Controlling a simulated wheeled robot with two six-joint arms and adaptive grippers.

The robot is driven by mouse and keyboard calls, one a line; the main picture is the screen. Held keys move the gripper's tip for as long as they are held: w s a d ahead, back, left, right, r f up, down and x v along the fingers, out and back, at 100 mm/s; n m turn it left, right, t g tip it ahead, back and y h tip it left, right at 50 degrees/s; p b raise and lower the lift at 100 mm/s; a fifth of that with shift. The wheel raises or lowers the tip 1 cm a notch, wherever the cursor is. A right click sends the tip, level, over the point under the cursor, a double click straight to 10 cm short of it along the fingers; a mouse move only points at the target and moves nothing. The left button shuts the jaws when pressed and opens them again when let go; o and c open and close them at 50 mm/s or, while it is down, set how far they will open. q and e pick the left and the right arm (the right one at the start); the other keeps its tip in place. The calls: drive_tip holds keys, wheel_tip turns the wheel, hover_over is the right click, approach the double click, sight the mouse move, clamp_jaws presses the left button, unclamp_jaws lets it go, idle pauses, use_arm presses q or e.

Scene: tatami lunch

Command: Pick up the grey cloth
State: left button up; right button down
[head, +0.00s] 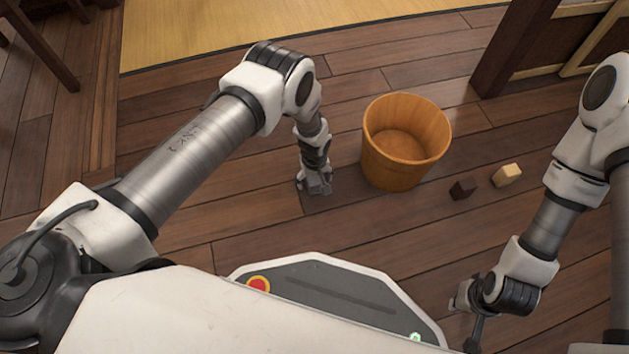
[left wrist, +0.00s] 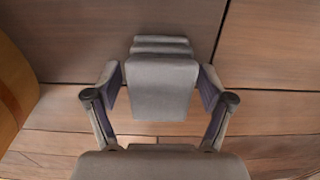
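A grey block-like shape with stepped, layered edges, which looks like the folded grey cloth (left wrist: 162,88), lies between my left fingers in the left wrist view. My left gripper (left wrist: 160,90) has one finger close along each side of it; whether they press on it is unclear. In the head view my left gripper (head: 316,187) points down close to the floor, left of the wooden bucket; the cloth is hard to tell apart from it there. My right gripper (head: 468,302) is at the lower right, partly hidden, away from the cloth.
A wooden bucket (head: 388,165) stands just right of my left gripper, and its side also shows in the left wrist view (left wrist: 12,92). A dark cube (head: 463,188) and a pale cube (head: 507,175) lie right of it. Plank floor (head: 250,215) left of the gripper is clear.

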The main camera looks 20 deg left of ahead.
use_arm(q)
drive_tip(key=c, duration=1.1)
wheel_tip(320, 180, up, 10)
drive_tip(key=p, duration=0.6)
drive_tip(key=shift+r, duration=0.1)
